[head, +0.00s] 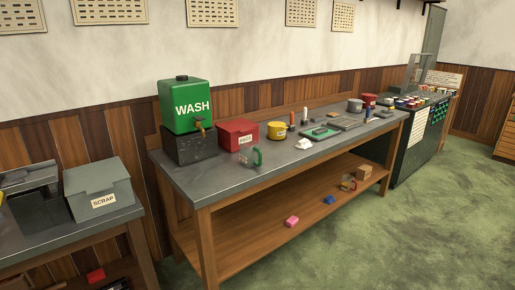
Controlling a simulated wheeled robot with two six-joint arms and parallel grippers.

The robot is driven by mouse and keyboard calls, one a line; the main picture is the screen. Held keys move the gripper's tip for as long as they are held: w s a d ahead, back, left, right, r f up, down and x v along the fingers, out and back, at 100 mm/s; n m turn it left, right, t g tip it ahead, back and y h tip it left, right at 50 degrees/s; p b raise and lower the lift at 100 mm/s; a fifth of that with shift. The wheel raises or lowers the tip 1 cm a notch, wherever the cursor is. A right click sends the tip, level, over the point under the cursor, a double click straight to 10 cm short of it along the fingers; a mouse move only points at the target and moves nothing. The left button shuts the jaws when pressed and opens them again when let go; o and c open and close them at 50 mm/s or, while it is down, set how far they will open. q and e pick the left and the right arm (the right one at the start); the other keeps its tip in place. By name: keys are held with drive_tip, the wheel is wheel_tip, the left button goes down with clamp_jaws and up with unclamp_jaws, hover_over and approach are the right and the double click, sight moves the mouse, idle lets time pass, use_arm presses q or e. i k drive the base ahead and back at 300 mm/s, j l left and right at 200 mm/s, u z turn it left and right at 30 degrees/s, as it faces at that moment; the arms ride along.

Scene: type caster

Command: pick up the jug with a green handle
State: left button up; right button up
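A small clear jug (245,157) with a green handle (258,157) stands on the grey top of the long workbench (221,184), near its front edge. The handle is on the jug's right side. The jug is in front of a red box (238,133) and right of the green WASH container (185,106). Neither of my grippers is in view.
A yellow tin (277,131), a white crumpled cloth (303,144) and several tools lie further right. A yellowish jug-like item (348,183), a pink block (292,221) and a blue block (329,200) are on the lower shelf. Green floor (400,235) is clear in front.

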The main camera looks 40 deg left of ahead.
sight(250, 152)
drive_tip(key=i+u, duration=0.3)
drive_tip(key=i, duration=1.5)
drive_tip(key=i+l+u, duration=0.15)
drive_tip(key=i+u, duration=0.35)
drive_tip(key=i+l+u, duration=1)
drive_tip(key=k+j, duration=0.05)
